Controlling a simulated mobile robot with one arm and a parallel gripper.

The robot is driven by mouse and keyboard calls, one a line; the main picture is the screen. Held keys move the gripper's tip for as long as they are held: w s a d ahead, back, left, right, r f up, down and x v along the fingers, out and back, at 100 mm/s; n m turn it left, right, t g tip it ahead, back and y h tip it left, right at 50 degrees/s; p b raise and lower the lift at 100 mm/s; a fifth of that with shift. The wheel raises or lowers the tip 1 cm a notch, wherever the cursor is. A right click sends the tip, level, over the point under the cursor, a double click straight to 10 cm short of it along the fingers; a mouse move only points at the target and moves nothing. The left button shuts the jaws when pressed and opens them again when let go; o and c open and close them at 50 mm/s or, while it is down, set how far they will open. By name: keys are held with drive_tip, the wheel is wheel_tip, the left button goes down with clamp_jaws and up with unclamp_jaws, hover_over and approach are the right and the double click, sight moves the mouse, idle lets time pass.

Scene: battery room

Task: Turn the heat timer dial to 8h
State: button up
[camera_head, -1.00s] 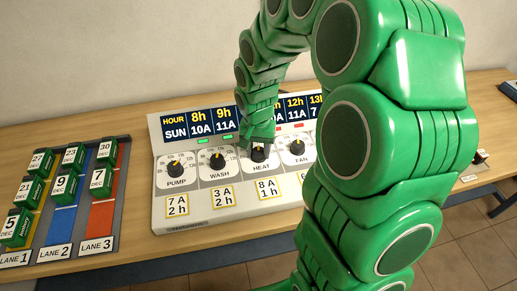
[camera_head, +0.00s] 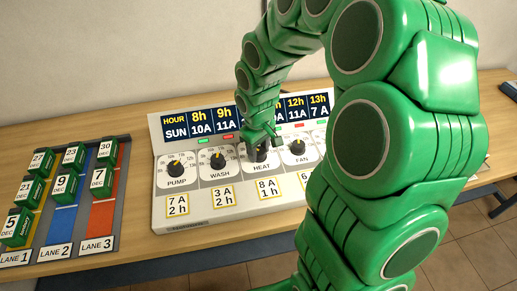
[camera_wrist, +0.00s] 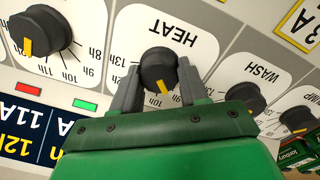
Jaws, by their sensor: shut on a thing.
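The heat dial (camera_wrist: 158,68) is a black knob with a yellow pointer, on a white panel marked HEAT. In the upside-down wrist view its pointer points down and slightly right, close to the 10h mark. My gripper (camera_wrist: 158,82) is shut on this knob, one dark finger on each side. The right finger hides the marks on that side, so 8h on this dial cannot be seen. In the head view my gripper (camera_head: 262,145) covers most of the heat dial.
The wash dial (camera_head: 219,163) and fan dial (camera_head: 298,147) stand close on either side, with the pump dial (camera_head: 176,167) further left. An hour display (camera_head: 200,122) runs above. A lane board (camera_head: 68,215) with green blocks lies left on the wooden table (camera_head: 140,235).

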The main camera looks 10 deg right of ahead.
sight(258, 151)
drive_tip(key=n, duration=0.6)
drive_tip(key=shift+n, duration=0.4)
idle(0.3)
drive_tip(key=o, duration=1.1)
drive_tip(key=shift+c, duration=0.2)
drive_tip(key=shift+r, duration=0.1)
drive_tip(key=shift+s+a+r, duration=0.1)
drive_tip(key=shift+s+r, duration=0.05)
drive_tip(key=shift+r, duration=3.7)
